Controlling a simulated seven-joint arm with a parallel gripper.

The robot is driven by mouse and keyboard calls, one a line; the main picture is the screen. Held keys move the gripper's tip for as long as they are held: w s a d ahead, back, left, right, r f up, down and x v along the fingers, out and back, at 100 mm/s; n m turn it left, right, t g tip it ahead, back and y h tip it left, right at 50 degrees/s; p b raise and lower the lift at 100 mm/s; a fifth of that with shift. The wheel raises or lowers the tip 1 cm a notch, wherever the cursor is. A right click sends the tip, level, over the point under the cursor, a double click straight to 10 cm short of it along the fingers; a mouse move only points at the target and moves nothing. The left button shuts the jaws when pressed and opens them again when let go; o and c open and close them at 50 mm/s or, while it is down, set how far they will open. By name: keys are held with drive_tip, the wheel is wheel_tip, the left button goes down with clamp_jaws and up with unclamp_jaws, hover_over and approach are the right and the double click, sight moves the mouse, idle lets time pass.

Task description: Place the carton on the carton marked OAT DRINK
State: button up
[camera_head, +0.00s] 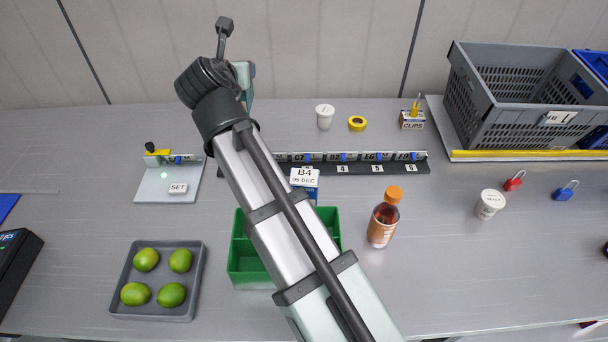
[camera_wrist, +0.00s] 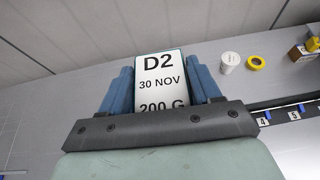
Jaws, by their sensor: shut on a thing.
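In the wrist view, my gripper (camera_wrist: 161,82) is shut on a carton (camera_wrist: 160,66) with a white face reading D2, 30 NOV and 200 G. A blue finger presses on each side of it. In the head view, my arm hides the held carton, and only part of my teal gripper body shows behind the wrist. A blue carton with a white top marked B4, 05 DEC (camera_head: 304,178) stands behind the green divided box, partly hidden by my arm. I cannot read OAT DRINK on anything in view.
A dark rail (camera_head: 350,164) with labelled, numbered places crosses the bench. The green box (camera_head: 238,262), a grey tray of limes (camera_head: 192,300), and an orange-capped bottle (camera_head: 383,220) stand in front. A grey crate (camera_head: 480,128) stands at right.

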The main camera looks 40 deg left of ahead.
drive_tip(key=w+d+f+m+t+h, duration=0.15)
drive_tip(key=d+m+h, duration=0.3)
drive_tip(key=d, duration=0.45)
drive_tip(key=w+d+f+m+t+h, duration=0.15)
drive_tip(key=d+m+h, duration=0.3)
drive_tip(key=d, duration=0.45)
drive_tip(key=shift+t, duration=0.3)
drive_tip(key=shift+s+a+f, duration=0.1)
drive_tip(key=shift+s+f, duration=0.05)
drive_tip(key=shift+f, duration=4.7)
drive_tip(key=shift+f, duration=0.15)
drive_tip(key=o, duration=1.2)
drive_tip(key=shift+s+r, duration=0.25)
drive_tip(key=shift+s, duration=0.05)
drive_tip(key=v, duration=1.1)
drive_tip(key=shift+s+r, duration=0.15)
drive_tip(key=shift+s, duration=0.05)
